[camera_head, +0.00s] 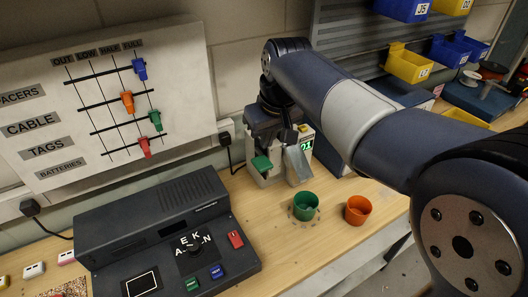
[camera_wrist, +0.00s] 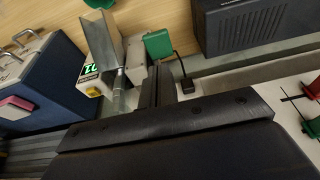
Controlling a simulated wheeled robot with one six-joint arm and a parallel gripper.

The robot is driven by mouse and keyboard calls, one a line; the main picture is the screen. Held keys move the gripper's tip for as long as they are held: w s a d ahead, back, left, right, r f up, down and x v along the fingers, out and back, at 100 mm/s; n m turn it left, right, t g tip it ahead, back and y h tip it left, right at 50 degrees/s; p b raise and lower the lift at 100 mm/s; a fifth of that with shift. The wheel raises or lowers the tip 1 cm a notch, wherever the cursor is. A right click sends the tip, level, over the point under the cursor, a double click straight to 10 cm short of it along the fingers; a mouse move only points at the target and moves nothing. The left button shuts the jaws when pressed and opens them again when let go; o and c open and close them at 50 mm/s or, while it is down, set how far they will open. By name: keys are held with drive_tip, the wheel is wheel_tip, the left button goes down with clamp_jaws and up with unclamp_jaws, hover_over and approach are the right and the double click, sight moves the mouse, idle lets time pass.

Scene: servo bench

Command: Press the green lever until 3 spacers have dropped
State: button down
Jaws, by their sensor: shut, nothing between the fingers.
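The green lever (camera_head: 262,164) sticks out from the front of a grey dispenser (camera_head: 266,127) by the wall; it also shows in the wrist view (camera_wrist: 158,44). A metal chute (camera_head: 297,161) slopes down beside it, with a small green number display (camera_head: 307,146) whose digits I cannot read surely. A green cup (camera_head: 305,207) stands on the bench in front of the chute, within a ring of marks; I cannot make out any spacers in it. My gripper (camera_wrist: 160,72) is shut and empty, at the dispenser near the lever. I cannot tell whether it touches the lever.
An orange cup (camera_head: 357,210) stands right of the green cup. A dark console (camera_head: 170,240) with a dial and coloured buttons lies at the left. A white chart board (camera_head: 100,95) with coloured sliders hangs behind. Blue and yellow bins (camera_head: 408,65) are at the right.

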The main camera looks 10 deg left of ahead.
drive_tip(key=shift+v, duration=1.7)
hover_over(262, 164)
drive_tip(key=d, duration=0.1)
drive_tip(key=f, duration=0.4)
drive_tip(key=s+f, duration=0.1)
drive_tip(key=shift+f, duration=0.4)
drive_tip(key=shift+w+a+f+b, duration=0.2)
drive_tip(key=shift+w+a+b, duration=0.15)
drive_tip(key=shift+w+a, duration=0.15)
drive_tip(key=v, duration=1)
drive_tip(key=shift+w, duration=0.2)
drive_tip(key=shift+d+f, duration=0.1)
drive_tip(key=shift+f, duration=0.05)
